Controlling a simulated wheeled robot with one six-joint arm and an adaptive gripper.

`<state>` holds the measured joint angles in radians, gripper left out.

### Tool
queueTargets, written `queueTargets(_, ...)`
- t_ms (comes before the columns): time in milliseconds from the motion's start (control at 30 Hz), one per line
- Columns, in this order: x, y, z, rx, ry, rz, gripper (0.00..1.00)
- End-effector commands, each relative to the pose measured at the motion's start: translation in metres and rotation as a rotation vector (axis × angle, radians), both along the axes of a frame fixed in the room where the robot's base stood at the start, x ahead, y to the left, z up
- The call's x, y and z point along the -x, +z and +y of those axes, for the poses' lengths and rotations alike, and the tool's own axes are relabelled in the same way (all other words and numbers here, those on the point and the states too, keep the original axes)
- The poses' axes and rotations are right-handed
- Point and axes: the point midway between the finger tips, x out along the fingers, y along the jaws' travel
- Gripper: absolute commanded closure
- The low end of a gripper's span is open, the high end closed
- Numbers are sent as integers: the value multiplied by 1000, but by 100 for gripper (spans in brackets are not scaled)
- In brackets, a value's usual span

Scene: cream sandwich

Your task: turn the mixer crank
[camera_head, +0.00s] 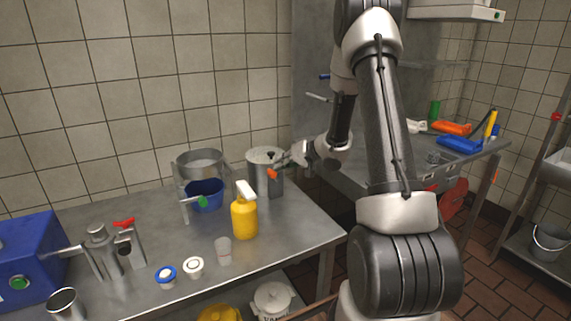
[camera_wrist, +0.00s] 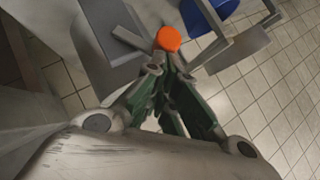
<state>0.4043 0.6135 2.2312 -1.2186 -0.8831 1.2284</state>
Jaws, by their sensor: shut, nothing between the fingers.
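A lidded steel pot (camera_head: 262,186) stands at the back right of the steel table. An orange knob (camera_head: 272,174) shows at its front, apparently the crank handle; the wrist view shows this knob (camera_wrist: 168,39) close up, beside a flat grey bar (camera_wrist: 130,38). My gripper (camera_head: 284,161) is beside the pot, close to the knob. In the wrist view my gripper (camera_wrist: 165,66) has its fingers together, with their tips just below the knob. The knob is not between the fingers. I cannot tell whether the tips touch it.
Left of the pot stand a blue bowl (camera_head: 205,195) under a steel ring frame with a green knob (camera_head: 202,202), and a yellow bottle (camera_head: 244,218). A clear cup (camera_head: 223,250) and small jars (camera_head: 194,267) stand in front. The front right of the table is clear.

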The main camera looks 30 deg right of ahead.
Motion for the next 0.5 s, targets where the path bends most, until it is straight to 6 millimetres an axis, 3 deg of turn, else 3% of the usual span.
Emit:
queueTargets(233, 0, -1, 20, 193, 4, -7, 100)
queueTargets(500, 1, -7, 28, 308, 1, -10, 100)
